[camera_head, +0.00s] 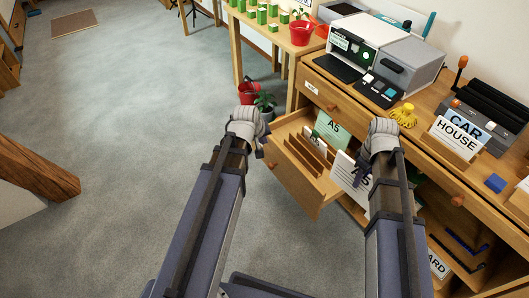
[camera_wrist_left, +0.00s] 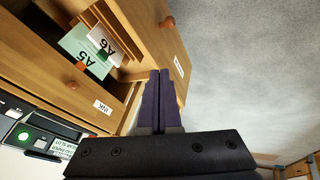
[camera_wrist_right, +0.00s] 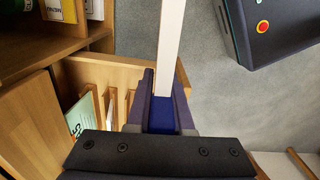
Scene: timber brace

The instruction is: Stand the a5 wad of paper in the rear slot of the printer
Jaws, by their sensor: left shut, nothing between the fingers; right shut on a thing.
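In the right wrist view the wad (camera_wrist_right: 170,35) shows edge-on, as a pale strip rising from between the fingers (camera_wrist_right: 165,100). My left gripper (camera_head: 261,147) is shut and empty, just left of the drawer; its closed fingers show in the left wrist view (camera_wrist_left: 160,95). The printer (camera_head: 352,42), white and grey with a green light, stands on the cabinet top behind. I cannot make out its rear slot clearly.
The drawer has wooden dividers and a green A5 card (camera_head: 331,130).

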